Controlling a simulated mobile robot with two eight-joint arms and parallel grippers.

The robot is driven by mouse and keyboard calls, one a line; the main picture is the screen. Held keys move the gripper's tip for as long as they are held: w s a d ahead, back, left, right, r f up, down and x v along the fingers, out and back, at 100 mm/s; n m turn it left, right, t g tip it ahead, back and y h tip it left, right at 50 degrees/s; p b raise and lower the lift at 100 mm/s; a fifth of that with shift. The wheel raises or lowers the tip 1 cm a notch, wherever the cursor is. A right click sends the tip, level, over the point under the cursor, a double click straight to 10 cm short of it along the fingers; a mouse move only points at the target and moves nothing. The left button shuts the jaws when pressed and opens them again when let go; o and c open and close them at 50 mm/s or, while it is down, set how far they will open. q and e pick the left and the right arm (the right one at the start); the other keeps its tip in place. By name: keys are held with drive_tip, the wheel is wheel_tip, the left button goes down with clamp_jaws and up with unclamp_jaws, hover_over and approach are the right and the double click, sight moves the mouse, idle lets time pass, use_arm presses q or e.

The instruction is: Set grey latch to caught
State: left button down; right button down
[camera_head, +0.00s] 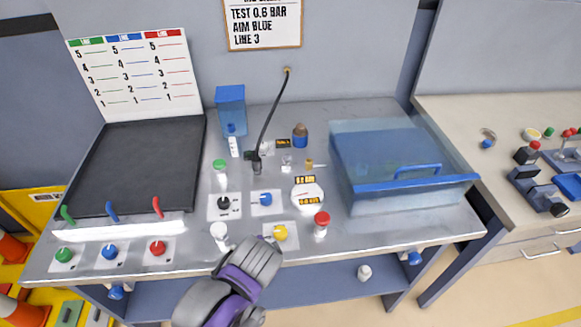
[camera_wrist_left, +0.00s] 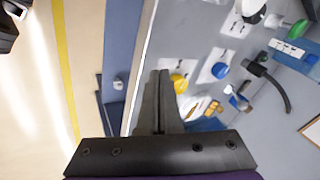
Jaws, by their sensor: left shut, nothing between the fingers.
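I cannot pick out the grey latch for certain. A small pale grey fitting (camera_head: 287,161) stands on the bench behind the gauge (camera_head: 307,196), and a small brass-coloured fitting (camera_head: 309,164) is beside it. My left arm reaches in from the bottom of the head view, with its grey and purple wrist over the bench's front edge; its fingertips are hidden there. In the left wrist view my left gripper (camera_wrist_left: 159,78) is shut and empty, its fingertips beside the yellow knob (camera_wrist_left: 180,83). My right gripper is in neither view.
The blue knob (camera_head: 266,198), white-capped post (camera_head: 219,231) and red-capped post (camera_head: 321,220) stand near my left wrist. A black hose (camera_head: 268,125) rises behind them. A clear blue-lidded box (camera_head: 400,187) fills the right side. A black panel (camera_head: 140,165) lies at left.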

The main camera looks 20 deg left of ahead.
sight(287, 160)
use_arm(q)
drive_tip(key=w+m+y, duration=0.1)
drive_tip(key=w+m, duration=0.2)
drive_tip(key=w+r+m+t+y, duration=0.1)
drive_tip(key=w+m, duration=0.1)
drive_tip(key=m, duration=0.1)
drive_tip(key=w+r+m, duration=0.1)
drive_tip(key=w+m, duration=0.2)
drive_tip(key=m, duration=0.1)
drive_tip(key=shift+w+d+r+y+b, duration=0.2)
drive_tip(key=shift+w+r+y+b, duration=0.05)
drive_tip(key=shift+w+y+b, duration=0.15)
drive_tip(key=w+d+r+m+t+y, duration=0.2)
drive_tip(key=w+d+r+m+t, duration=0.1)
drive_tip(key=w+m, duration=0.5)
drive_tip(key=shift+d+m, duration=0.15)
drive_tip(key=shift+m, duration=0.85)
drive_tip(key=x, duration=0.9)
drive_tip(key=shift+w+a+f, duration=0.1)
drive_tip(key=shift+w+a, duration=0.2)
drive_tip(key=shift+w+a+r, duration=0.15)
drive_tip(key=shift+w+a, duration=0.25)
drive_tip(key=shift+w, duration=0.05)
drive_tip(key=shift+w+a+r, duration=0.2)
drive_tip(key=shift+w+a, duration=0.15)
drive_tip(key=shift+w, duration=0.15)
drive_tip(key=shift+w+a+r, duration=0.15)
drive_tip(key=shift+w+a, duration=0.3)
drive_tip(key=shift+w, duration=0.15)
drive_tip(key=shift+r, duration=0.15)
